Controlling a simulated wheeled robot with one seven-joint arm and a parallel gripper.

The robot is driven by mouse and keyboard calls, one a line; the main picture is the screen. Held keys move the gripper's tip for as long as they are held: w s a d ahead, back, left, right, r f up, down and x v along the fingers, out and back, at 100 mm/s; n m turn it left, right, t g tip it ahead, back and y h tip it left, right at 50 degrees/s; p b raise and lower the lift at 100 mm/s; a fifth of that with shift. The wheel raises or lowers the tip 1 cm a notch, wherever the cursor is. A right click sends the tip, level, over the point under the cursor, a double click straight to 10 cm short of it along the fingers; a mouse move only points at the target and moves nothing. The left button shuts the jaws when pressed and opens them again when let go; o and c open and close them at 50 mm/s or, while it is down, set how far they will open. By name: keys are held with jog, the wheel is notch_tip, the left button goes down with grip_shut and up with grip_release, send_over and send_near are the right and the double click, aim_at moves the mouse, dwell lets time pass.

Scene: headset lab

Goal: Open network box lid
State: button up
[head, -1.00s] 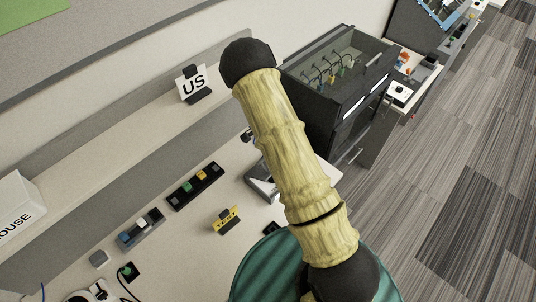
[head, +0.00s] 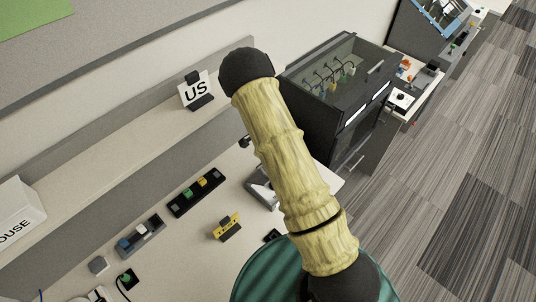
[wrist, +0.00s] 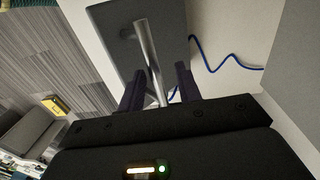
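In the head view, a dark box with a see-through top (head: 335,68) and several coloured cables inside stands behind my arm. A small silver handle (head: 376,67) is on its top. I take this for the network box, but no label confirms it. In the wrist view, my gripper (wrist: 160,85) has its two dark fingers apart, with a silver bar handle (wrist: 148,50) between them. The handle is fixed to a grey panel (wrist: 105,35). I cannot tell whether a finger touches it, or whether this panel belongs to the box. My gripper is not visible in the head view.
A blue cable (wrist: 225,62) lies beside the panel in the wrist view. The carpet (head: 450,180) at right is clear.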

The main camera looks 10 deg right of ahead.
jog(key=shift+s+d+r, duration=0.1)
notch_tip(320, 180, up, 17)
jog(key=w+a+b, duration=0.1)
jog(key=b, duration=0.3)
jog(key=shift+w+b, duration=0.2)
jog(key=shift+b, duration=0.15)
jog(key=s+d+r+n+t+b, duration=0.1)
jog(key=s+d+n+t, duration=0.1)
jog(key=s+n, duration=0.9)
jog(key=s+t, duration=0.1)
jog(key=s, duration=0.9)
jog(key=shift+s+d+y, duration=0.3)
jog(key=shift+d, duration=0.05)
